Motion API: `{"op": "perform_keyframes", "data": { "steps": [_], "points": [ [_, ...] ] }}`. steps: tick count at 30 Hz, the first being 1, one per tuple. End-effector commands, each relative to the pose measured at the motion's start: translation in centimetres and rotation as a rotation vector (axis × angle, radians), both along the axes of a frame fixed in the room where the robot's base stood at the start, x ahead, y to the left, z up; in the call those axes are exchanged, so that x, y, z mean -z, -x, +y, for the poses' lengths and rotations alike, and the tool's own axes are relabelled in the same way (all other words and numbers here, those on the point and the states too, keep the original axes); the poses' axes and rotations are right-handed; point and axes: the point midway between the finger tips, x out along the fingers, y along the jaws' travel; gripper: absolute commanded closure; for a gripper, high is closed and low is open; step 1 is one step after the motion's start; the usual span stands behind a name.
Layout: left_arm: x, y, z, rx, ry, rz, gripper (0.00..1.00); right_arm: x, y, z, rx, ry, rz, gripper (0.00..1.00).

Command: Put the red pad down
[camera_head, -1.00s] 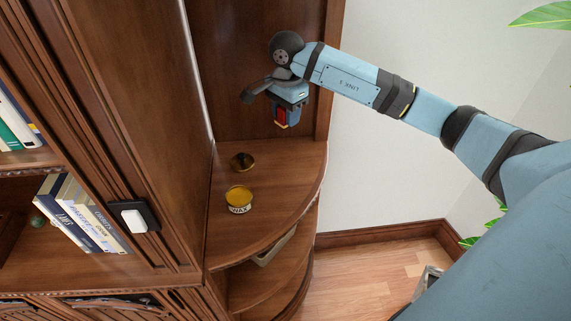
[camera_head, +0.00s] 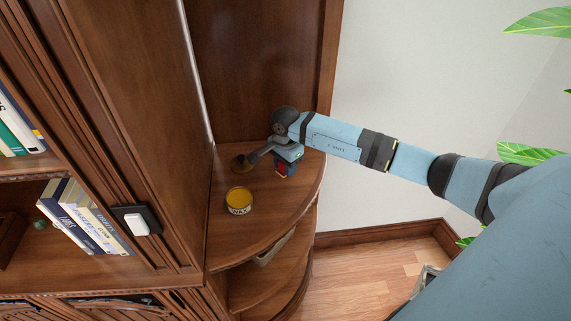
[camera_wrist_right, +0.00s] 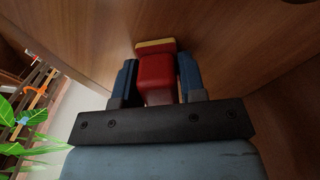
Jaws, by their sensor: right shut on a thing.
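The red pad (camera_head: 281,169) is held in my right gripper (camera_head: 285,170) low over the rounded corner shelf (camera_head: 262,221), toward its back. In the right wrist view the red pad (camera_wrist_right: 157,75) with a yellowish strip at its far end sits between the two blue fingers of my right gripper (camera_wrist_right: 157,78), which are shut on it. The strip appears close to the wooden surface; I cannot tell whether it touches. My left gripper is not in view.
An open wax tin (camera_head: 239,200) stands on the same shelf, left of and nearer than the gripper. Its dark lid (camera_head: 240,162) lies behind it, close to the wrist. A light switch (camera_head: 137,221) is on the cabinet upright. The shelf's right front is bare.

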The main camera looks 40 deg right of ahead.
Motion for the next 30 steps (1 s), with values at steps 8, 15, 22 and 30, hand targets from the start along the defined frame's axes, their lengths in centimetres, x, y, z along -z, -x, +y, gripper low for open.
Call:
{"op": "perform_keyframes", "data": {
  "steps": [8, 15, 22, 30],
  "points": [
    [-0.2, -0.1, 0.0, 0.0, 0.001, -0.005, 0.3, 0.2, -0.1, 0.0, 0.001, 0.0, -0.002, 0.81],
    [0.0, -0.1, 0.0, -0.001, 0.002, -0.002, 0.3, 0.4, -0.1, 0.0, 0.001, 0.0, -0.002, 0.37],
    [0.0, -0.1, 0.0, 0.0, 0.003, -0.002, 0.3, 0.4, -0.1, 0.0, 0.001, 0.0, -0.002, 0.37],
    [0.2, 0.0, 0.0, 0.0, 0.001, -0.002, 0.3, -2.4, -0.2, -0.1, 0.0, 0.001, -0.007, 0.37]
  ]
}}
